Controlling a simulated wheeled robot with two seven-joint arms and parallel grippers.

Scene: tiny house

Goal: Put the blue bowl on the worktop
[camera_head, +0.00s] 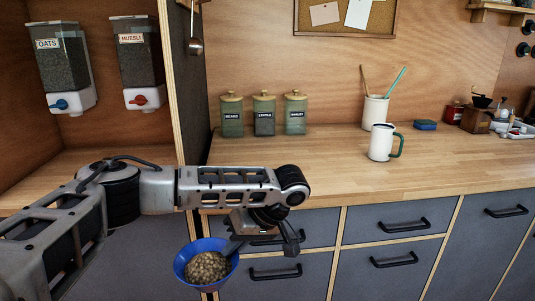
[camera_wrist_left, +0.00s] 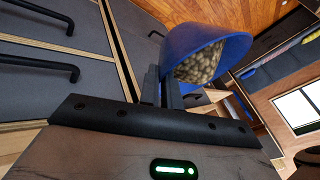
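The blue bowl (camera_head: 203,245) is at the lower middle of the head view, in front of the drawers and below the level of the worktop (camera_head: 330,165). It holds many small round tan pieces. My left gripper (camera_head: 234,247) is shut on the bowl's rim, on the side toward the right. In the left wrist view the bowl (camera_wrist_left: 203,37) is at the fingertips (camera_wrist_left: 163,86), with the pieces inside it. The worktop runs across the head view behind my left arm. My right gripper is not in view.
A white mug (camera_head: 381,146) stands on the worktop right of centre. Three green canisters (camera_head: 264,115) and a utensil pot (camera_head: 375,112) stand along the back wall. The worktop between canisters and mug is clear. Drawers with black handles (camera_head: 394,259) lie below.

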